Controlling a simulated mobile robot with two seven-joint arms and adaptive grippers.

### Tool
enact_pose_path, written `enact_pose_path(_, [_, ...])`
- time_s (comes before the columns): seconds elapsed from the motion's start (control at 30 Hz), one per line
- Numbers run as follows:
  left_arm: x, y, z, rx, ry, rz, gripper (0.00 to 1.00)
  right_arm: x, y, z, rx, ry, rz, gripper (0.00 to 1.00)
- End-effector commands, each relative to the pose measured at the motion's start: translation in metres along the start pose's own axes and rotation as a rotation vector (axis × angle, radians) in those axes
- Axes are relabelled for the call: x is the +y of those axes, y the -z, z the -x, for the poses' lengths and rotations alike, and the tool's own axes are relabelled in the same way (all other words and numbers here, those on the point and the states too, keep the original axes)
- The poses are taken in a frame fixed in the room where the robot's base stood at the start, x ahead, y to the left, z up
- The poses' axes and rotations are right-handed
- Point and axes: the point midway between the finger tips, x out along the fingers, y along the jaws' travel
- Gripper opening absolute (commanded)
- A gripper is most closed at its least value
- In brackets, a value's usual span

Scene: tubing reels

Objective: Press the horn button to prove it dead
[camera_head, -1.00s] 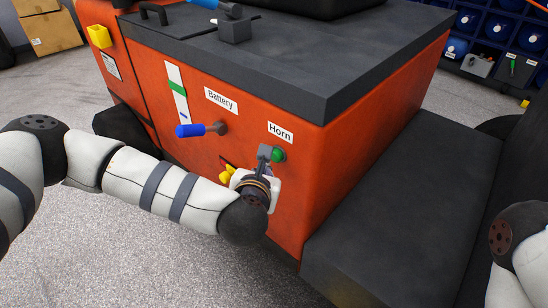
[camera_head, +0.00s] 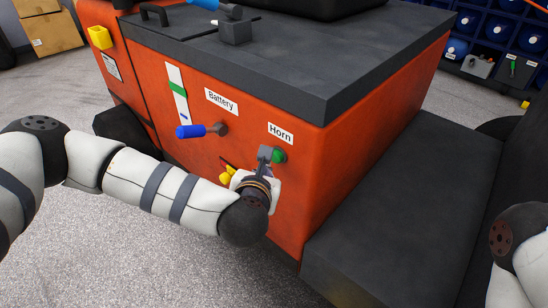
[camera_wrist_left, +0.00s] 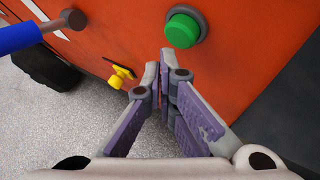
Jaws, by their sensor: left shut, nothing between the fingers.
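The green horn button (camera_head: 279,155) is on the orange side panel, just below the white "Horn" label (camera_head: 280,133). In the left wrist view the button (camera_wrist_left: 183,28) is a round green cap in a grey collar. My left gripper (camera_wrist_left: 165,58) is shut and empty. Its fingertips are just below the button in that view; I cannot tell whether they touch it or the panel. In the head view my left wrist (camera_head: 256,190) hides most of the fingers. My right gripper is out of view; only part of my right arm shows at the right edge.
A blue-handled battery lever (camera_head: 195,131) sticks out left of the button, under the "Battery" label (camera_head: 221,101). A yellow knob (camera_wrist_left: 120,77) is left of the fingers. A dark step (camera_head: 400,215) lies to the right. Blue bins (camera_head: 500,30) stand at the back right.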

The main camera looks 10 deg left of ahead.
Motion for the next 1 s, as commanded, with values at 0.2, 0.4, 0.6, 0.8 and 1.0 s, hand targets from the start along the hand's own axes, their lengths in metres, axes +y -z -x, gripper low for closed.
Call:
enact_pose_path(0.2, [0.0001,0.0,0.0,0.0,0.0,0.0,0.0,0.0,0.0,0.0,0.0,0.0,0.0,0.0])
enact_pose_path(0.4, [-0.0015,-0.0018,-0.0023,-0.001,-0.001,0.0,0.0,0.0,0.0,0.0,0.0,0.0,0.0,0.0])
enact_pose_path(0.6, [-0.0047,-0.0048,-0.006,-0.001,0.0,0.0,0.0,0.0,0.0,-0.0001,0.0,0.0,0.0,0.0])
enact_pose_path(0.8, [-0.0045,-0.0046,-0.0059,0.0,0.0,0.0,0.0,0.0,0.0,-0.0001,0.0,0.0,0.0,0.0])
enact_pose_path(1.0, [-0.0052,-0.0051,-0.007,0.0,0.0,0.0,0.0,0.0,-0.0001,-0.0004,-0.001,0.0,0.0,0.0])
